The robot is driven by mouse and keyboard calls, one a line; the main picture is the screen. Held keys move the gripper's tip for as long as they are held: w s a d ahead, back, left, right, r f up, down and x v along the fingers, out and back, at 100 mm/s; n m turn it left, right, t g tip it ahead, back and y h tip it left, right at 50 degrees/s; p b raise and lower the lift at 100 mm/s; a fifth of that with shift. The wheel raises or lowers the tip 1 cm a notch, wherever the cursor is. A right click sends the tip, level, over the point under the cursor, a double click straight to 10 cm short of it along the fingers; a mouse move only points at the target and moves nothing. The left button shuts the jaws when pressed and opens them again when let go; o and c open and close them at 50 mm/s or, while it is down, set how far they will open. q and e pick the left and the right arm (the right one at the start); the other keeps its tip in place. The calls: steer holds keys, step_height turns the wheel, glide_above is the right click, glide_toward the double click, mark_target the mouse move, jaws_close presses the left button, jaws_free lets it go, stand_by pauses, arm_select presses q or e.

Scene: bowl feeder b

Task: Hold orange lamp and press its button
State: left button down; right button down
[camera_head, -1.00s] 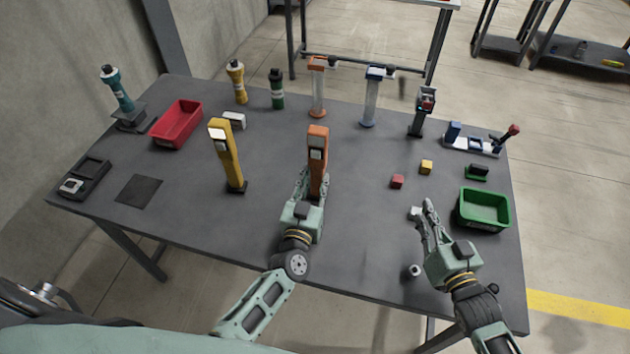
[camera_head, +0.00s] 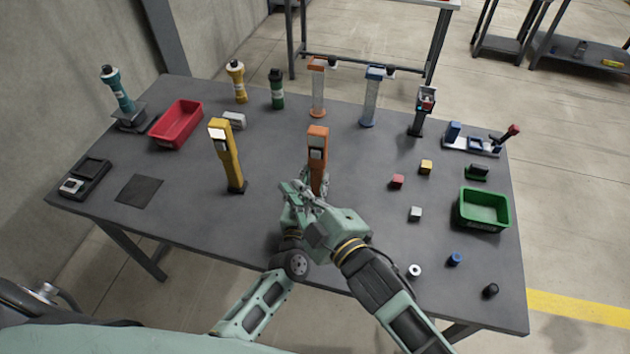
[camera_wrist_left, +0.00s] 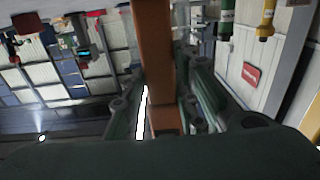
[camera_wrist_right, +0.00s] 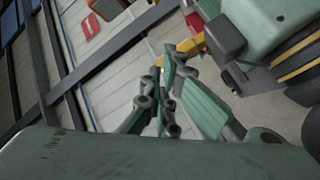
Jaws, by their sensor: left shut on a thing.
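The orange lamp (camera_head: 318,138) stands upright near the middle of the table, with a grey-white panel on its front; I cannot make out the button. My left gripper (camera_head: 318,186) is shut on the lamp's lower body. The lamp's orange post (camera_wrist_left: 153,50) runs between its fingers in the left wrist view. My right gripper (camera_head: 291,188) is in front of the left one and partly hides it, with its tips left of the lamp's lower part. In the right wrist view, its fingers (camera_wrist_right: 163,85) are together with nothing seen between them.
A yellow lamp (camera_head: 226,155) stands left of the orange one. Small cubes, such as the red cube (camera_head: 397,181), and a green bin (camera_head: 484,209) are on the right. A red bin (camera_head: 178,122) is at back left.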

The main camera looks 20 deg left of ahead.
mark_target(311, 158)
arm_select(q)
steer(key=shift+f, duration=0.15)
arm_select(e)
steer(key=w, duration=0.8)
steer(key=shift+a, duration=0.2)
steer(key=shift+w, duration=0.1)
stand_by(0.9)
steer(key=shift+w, duration=0.4)
steer(key=shift+w, duration=0.25)
stand_by(0.4)
steer(key=shift+s, duration=0.7)
steer(key=s, duration=0.6)
steer(key=shift+d, duration=0.15)
